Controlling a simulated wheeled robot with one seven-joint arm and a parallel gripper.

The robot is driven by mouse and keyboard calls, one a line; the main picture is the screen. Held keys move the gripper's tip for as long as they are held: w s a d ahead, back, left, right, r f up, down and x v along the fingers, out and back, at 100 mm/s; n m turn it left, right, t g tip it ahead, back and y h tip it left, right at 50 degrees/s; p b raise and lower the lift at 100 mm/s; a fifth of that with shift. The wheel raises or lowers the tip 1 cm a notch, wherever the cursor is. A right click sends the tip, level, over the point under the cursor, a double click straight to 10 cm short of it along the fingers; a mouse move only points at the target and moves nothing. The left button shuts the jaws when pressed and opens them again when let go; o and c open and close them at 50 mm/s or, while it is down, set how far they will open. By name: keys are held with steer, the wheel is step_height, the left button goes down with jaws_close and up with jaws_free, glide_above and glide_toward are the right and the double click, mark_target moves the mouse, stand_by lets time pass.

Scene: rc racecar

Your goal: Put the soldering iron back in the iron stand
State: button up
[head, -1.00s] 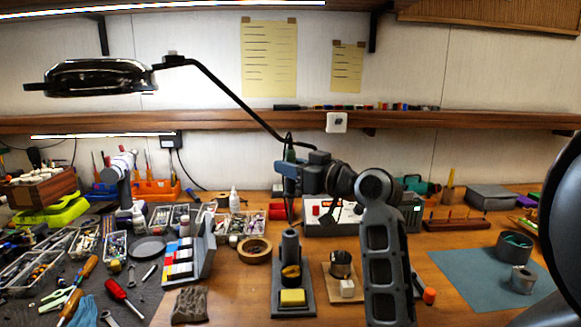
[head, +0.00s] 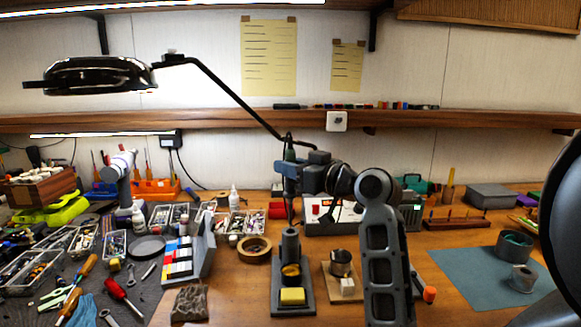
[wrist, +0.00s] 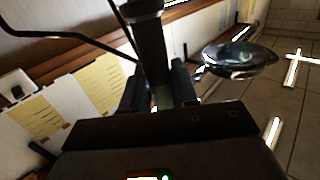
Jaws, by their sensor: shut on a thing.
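The soldering iron (head: 291,207) hangs upright from my gripper (head: 290,170), its thin tip pointing down. My gripper is shut on its dark handle. In the wrist view the dark handle (wrist: 152,45) stands between the fingers of my gripper (wrist: 158,92). The iron stand (head: 306,297) is on the bench below, with an upright dark holder tube (head: 290,245), a brass-coloured part and a yellow sponge (head: 292,296). The tip is just above the tube's top in the head view; whether it is exactly in line in depth I cannot tell.
A tin on a wooden block (head: 341,263) stands right of the stand, and a tape roll (head: 254,248) to its left. Behind is a bench instrument (head: 322,222). A lamp arm (head: 225,92) crosses above. My arm hides bench to the right.

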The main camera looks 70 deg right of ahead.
mark_target(291, 203)
steer(key=shift+f, duration=0.2)
steer(key=shift+f+b, duration=0.35)
steer(key=shift+b, duration=0.15)
steer(key=shift+f+b, duration=3.3)
steer(key=shift+f, duration=0.65)
steer(key=o, duration=1.1)
steer(key=shift+c, duration=0.2)
steer(key=shift+o, duration=0.4)
steer(key=o, duration=0.3)
steer(key=shift+s, duration=0.1)
